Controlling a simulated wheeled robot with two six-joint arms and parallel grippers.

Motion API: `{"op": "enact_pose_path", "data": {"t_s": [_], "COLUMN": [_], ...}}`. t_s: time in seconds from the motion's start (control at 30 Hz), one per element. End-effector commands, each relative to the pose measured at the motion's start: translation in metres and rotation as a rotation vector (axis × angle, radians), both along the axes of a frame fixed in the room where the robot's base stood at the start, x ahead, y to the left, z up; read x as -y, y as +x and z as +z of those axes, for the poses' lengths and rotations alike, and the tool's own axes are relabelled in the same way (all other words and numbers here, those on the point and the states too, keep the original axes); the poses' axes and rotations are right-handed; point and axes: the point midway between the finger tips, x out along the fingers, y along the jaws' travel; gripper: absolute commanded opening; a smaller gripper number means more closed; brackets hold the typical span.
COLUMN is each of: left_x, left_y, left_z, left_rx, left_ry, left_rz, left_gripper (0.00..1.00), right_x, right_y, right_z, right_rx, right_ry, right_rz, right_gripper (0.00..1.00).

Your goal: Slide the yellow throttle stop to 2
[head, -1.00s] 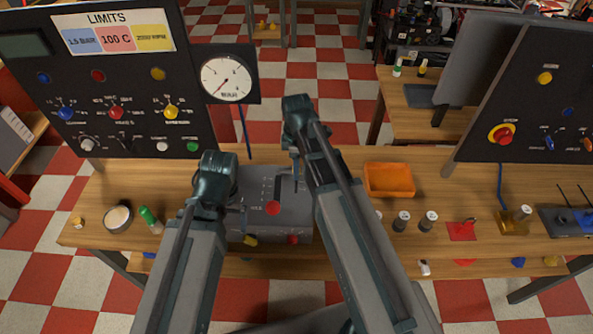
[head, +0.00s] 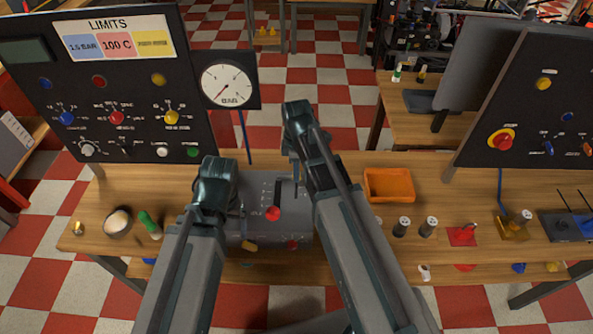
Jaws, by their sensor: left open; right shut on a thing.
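The grey throttle box (head: 257,236) stands mid-bench, with a slot and scale marks on top and a red-knobbed lever (head: 272,214) at the slot's near end. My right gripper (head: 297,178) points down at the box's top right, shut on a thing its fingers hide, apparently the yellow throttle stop. The stop's setting cannot be read. A small yellow part (head: 249,246) and a red part (head: 292,244) show at the box's front. My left gripper (head: 239,208) is open at the box's left side; its fingertips are hard to make out.
A limits panel with a round gauge (head: 227,84) stands behind left, and a dark switch panel (head: 522,110) at right. An orange tray (head: 389,184) sits right of the box. A green-capped bottle (head: 150,224) and a bowl (head: 118,221) stand at left.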

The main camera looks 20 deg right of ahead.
Motion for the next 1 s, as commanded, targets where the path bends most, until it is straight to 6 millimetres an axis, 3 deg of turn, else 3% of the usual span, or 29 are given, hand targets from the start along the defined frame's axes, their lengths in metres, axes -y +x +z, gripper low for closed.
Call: {"op": "enact_pose_path", "data": {"t_s": [0.87, 1.0], "left_x": [0.0, 0.0], "left_y": [0.0, 0.0], "left_z": [-0.0001, -0.0001], "left_rx": [0.0, 0.0], "left_ry": [0.0, 0.0], "left_rz": [0.0, 0.0], "left_gripper": [0.88, 0.88], "right_x": [0.0, -0.0021], "right_y": [-0.0001, -0.0089], "right_z": [-0.0001, -0.0001], "right_rx": [0.0, 0.0], "right_ry": [0.0, 0.0], "right_rz": [0.0, 0.001], "right_gripper": [0.0, 0.0]}}
